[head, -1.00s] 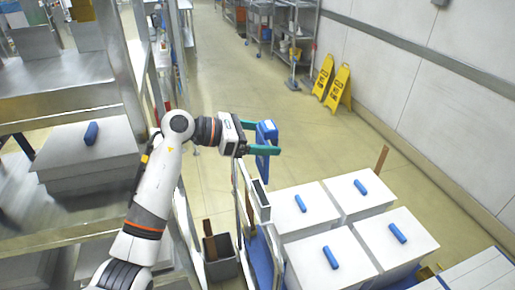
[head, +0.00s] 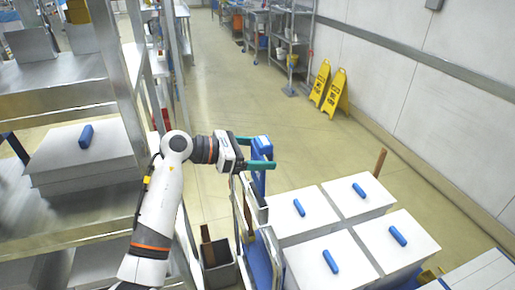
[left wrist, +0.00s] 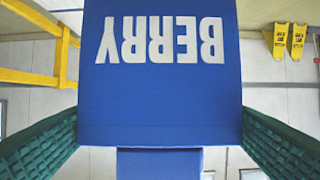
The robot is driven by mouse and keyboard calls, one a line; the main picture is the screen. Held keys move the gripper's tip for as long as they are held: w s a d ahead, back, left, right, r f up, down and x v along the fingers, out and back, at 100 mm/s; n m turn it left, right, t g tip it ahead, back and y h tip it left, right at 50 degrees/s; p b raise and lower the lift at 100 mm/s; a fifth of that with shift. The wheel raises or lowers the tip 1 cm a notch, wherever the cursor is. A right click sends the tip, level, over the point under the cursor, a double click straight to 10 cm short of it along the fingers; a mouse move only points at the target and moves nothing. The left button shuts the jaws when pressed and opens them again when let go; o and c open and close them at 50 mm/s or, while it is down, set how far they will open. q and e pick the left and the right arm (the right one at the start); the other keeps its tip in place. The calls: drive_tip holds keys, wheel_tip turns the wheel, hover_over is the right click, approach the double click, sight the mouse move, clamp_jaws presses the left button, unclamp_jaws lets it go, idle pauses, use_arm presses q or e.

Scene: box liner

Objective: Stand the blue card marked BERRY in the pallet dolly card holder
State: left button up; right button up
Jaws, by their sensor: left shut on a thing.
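My left gripper (head: 264,152) is shut on the blue card (head: 262,145), with one teal finger along each side edge. In the left wrist view the card (left wrist: 163,95) fills the middle, with its white BERRY lettering upside down in the picture. In the head view the card is upright, and a narrower blue part (head: 259,184) extends below the fingers. The card holder (head: 259,210) seems to be the pale-framed dark slot on the dolly's handle frame, just below this part. I cannot tell whether they touch. My right gripper is not in view.
Several white boxes (head: 312,227) with blue handles stand to the right of the holder. A grey bin (head: 219,270) is at lower left of the dolly frame. A metal shelf (head: 60,105) is close on the left. Yellow floor signs (head: 336,93) stand by the right wall.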

sight(256, 178)
use_arm(q)
drive_tip(key=shift+f+b, duration=0.95)
drive_tip(key=shift+f, duration=1.55)
wheel_tip(256, 178, down, 3)
drive_tip(key=b, duration=0.3)
drive_tip(key=shift+f, duration=0.2)
drive_tip(key=o, duration=0.9)
drive_tip(key=shift+r+p, duration=1.45)
drive_tip(key=shift+r, duration=2.1)
